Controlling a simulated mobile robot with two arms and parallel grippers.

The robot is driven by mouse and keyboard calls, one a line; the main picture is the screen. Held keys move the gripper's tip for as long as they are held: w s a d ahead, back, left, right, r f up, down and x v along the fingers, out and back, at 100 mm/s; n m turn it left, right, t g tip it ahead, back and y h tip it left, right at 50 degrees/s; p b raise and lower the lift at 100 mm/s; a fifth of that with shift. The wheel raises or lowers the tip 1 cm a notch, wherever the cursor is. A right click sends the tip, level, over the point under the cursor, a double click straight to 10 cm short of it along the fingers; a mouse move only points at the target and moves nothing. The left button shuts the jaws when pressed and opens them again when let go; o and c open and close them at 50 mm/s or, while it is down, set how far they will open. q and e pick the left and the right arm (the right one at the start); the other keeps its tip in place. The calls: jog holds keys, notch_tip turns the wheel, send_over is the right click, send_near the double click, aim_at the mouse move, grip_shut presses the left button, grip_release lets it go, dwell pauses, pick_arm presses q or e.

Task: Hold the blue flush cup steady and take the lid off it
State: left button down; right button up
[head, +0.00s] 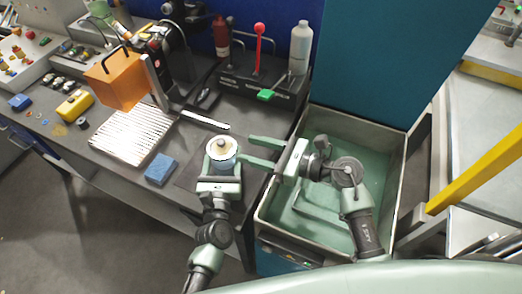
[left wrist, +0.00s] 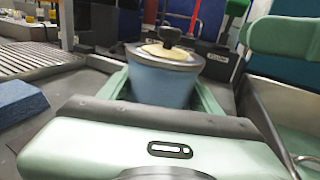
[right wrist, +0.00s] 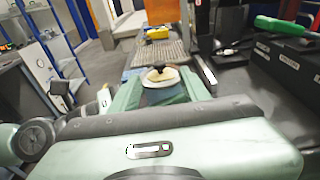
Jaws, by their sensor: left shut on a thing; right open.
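The blue flush cup (left wrist: 162,84) stands upright on the dark bench, with its lid (head: 221,147) on top. The lid is pale with a metal rim and a dark knob (left wrist: 169,35). My left gripper (head: 220,171) is shut on the cup body from the front, one finger on each side, below the lid. My right gripper (head: 256,152) is open and empty to the right of the cup, its fingers pointing left toward it. In the right wrist view the lid (right wrist: 161,76) shows beyond and between the open fingers.
A blue block (head: 161,170) lies left of the cup, near a ribbed metal plate (head: 133,137). An orange box-shaped guard (head: 115,80) stands behind. A rack with a red lever (head: 259,48), a bottle (head: 300,48) and a green piece (head: 266,95) is at the back. A deep basin (head: 380,170) lies right.

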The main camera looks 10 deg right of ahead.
aim_at(221, 141)
jog(key=x, duration=0.9)
jog(key=shift+w+a, duration=0.15)
jog(key=shift+a, duration=0.2)
grip_shut()
jog(key=shift+r, duration=0.2)
jog(key=shift+r, duration=0.9)
